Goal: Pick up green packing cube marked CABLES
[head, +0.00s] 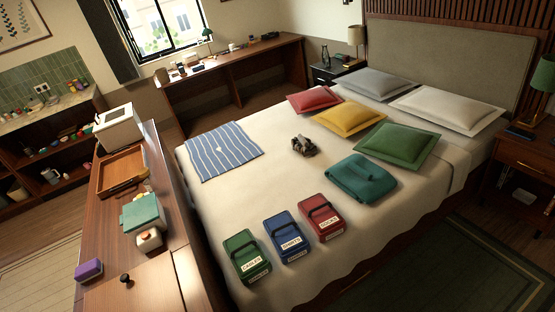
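The green packing cube (234,257) lies on the bed near its front edge, with a dark handle strap on top and a white label that reads CABLES. It is the leftmost of three similar cubes. A blue packing cube (273,232) lies just right of it, and a red packing cube (325,225) lies right of the blue one. Narrow gaps show between the cubes. Nothing covers the green cube.
The bed (220,207) also holds a folded teal cloth (361,179), a striped blue cloth (222,150), a small dark object (303,146) and several pillows. A wooden counter (98,235) with a tray and boxes stands along the left. Open floor shows far left.

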